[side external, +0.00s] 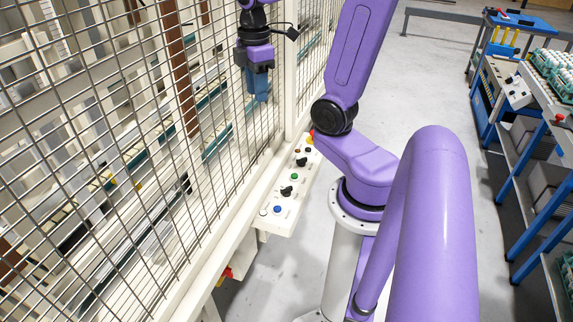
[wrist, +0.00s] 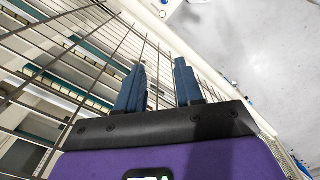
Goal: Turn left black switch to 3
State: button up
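A white control panel (side external: 272,222) runs along the fence in the side external view, with buttons and knobs on its sloped top. One black switch (side external: 287,190) sits near its lower end, and another black switch (side external: 302,161) sits farther up. Their pointer settings and numbers are too small to read. My gripper (side external: 260,97) hangs well above and behind the panel, close to the fence, touching no switch. In the wrist view its two blue fingers (wrist: 159,66) are apart with nothing between them. The switches cannot be made out there.
A wire mesh fence (side external: 130,130) with cream posts stands along the left, close beside my gripper. A blue button (side external: 277,209), a green button (side external: 294,176) and a red-yellow knob (side external: 310,138) are on the panel. Blue shelving (side external: 500,190) with egg trays stands far right. Grey floor lies between.

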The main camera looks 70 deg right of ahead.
jog(key=s+d+m, duration=0.1)
jog(key=s+d, duration=0.3)
jog(key=d, duration=0.6)
send_over(286, 188)
notch_tip(286, 188, down, 30)
jog(key=shift+d+f, duration=0.1)
jog(key=shift+f, duration=4.25)
jog(key=shift+f, duration=0.25)
grip_shut()
